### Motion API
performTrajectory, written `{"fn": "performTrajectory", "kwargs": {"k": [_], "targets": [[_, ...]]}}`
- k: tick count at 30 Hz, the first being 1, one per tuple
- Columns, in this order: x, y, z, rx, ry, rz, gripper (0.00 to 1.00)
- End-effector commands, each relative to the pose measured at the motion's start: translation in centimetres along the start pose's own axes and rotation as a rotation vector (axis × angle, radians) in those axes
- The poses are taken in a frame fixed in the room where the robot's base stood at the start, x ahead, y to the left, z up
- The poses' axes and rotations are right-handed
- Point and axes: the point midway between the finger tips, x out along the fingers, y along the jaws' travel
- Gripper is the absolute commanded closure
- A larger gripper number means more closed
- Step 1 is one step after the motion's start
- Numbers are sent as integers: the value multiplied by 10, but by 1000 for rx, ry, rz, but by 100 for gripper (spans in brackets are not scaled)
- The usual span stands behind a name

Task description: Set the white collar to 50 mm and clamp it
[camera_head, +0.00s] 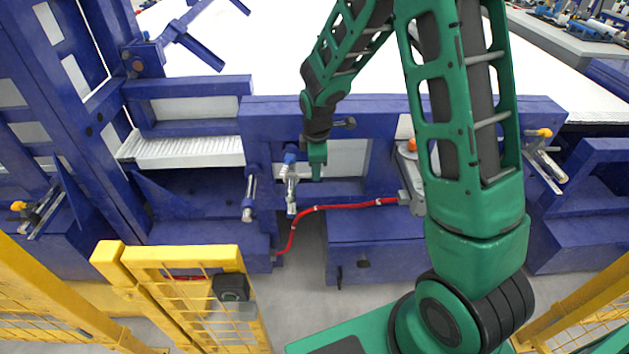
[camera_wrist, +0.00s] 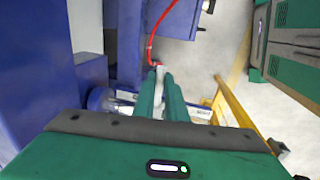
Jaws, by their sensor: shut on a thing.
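My gripper (camera_head: 317,172) points down beside the front of a blue frame in the head view. Its green fingers fill the middle of the wrist view (camera_wrist: 161,84). They are shut on a slim pale piece (camera_wrist: 160,73) that shows between their tips. I cannot tell whether this piece belongs to the white collar. Just left of my gripper is a silvery clamp-like fitting (camera_head: 292,190) with a blue top. A shiny metal part with a blue round end (camera_wrist: 102,100) lies left of the fingers in the wrist view. No 50 mm mark is readable.
A red hose (camera_head: 340,207) runs close by, below and right of my gripper. The blue frame (camera_head: 400,108) stands behind it. A second silvery fitting (camera_head: 249,192) stands to the left. Yellow guard rails (camera_head: 180,252) stand at the front left. Grey floor shows between the blue blocks.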

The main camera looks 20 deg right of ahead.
Motion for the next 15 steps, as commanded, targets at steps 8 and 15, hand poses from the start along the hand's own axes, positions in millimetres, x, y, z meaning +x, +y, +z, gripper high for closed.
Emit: {"fn": "performTrajectory", "kwargs": {"k": [8,15], "targets": [[8,44,-1,-1,2,2,100],[8,46,-1,-2,2,2,100]]}}
